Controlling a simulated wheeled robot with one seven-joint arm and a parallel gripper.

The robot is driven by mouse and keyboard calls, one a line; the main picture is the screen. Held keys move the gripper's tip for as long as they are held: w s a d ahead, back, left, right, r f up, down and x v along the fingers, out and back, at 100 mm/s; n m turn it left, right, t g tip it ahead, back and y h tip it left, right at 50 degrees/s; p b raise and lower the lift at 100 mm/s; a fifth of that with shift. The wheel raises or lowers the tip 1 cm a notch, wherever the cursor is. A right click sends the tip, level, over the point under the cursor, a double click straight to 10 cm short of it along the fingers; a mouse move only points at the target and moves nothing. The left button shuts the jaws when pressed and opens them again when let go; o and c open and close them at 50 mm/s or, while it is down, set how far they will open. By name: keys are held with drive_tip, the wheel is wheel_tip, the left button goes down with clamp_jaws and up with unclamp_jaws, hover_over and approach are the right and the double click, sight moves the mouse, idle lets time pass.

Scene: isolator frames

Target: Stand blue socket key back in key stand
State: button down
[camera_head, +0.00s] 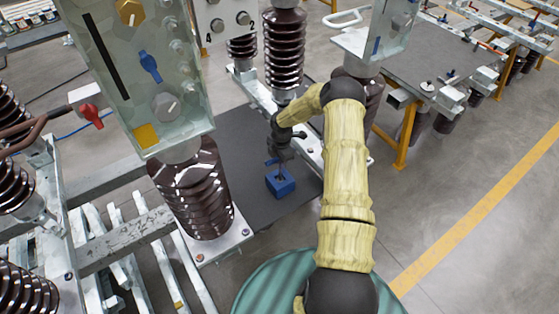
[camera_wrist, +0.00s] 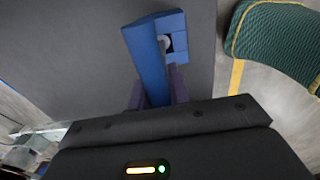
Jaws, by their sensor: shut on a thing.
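The blue key stand (camera_head: 280,184) is a small block on the dark mat in the head view. My gripper (camera_head: 281,158) is right above it, pointing down. It is shut on the blue socket key (camera_head: 271,162), whose blue handle shows beside the fingers, with a thin stem toward the stand. In the wrist view my gripper (camera_wrist: 157,92) has its dark fingers on either side of the bright blue key handle (camera_wrist: 146,62). The darker blue stand (camera_wrist: 177,24) lies behind it. Whether the key's lower end is inside the stand cannot be told.
The dark mat (camera_head: 243,140) around the stand is mostly clear. A brown ribbed insulator (camera_head: 192,190) under a clear control box (camera_head: 140,70) stands close left. Another insulator (camera_head: 284,50) stands behind. A green ribbed surface (camera_wrist: 280,45) shows at right in the wrist view.

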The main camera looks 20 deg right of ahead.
drive_tip(key=shift+f+b, duration=0.9)
drive_tip(key=shift+f, duration=0.4)
drive_tip(key=c, duration=1.2)
unclamp_jaws()
drive_tip(key=shift+c, duration=0.2)
wheel_tip(320, 180, up, 18)
drive_tip(key=b, duration=0.4)
drive_tip(key=shift+s+d+f, duration=0.25)
drive_tip(key=shift+s, duration=0.05)
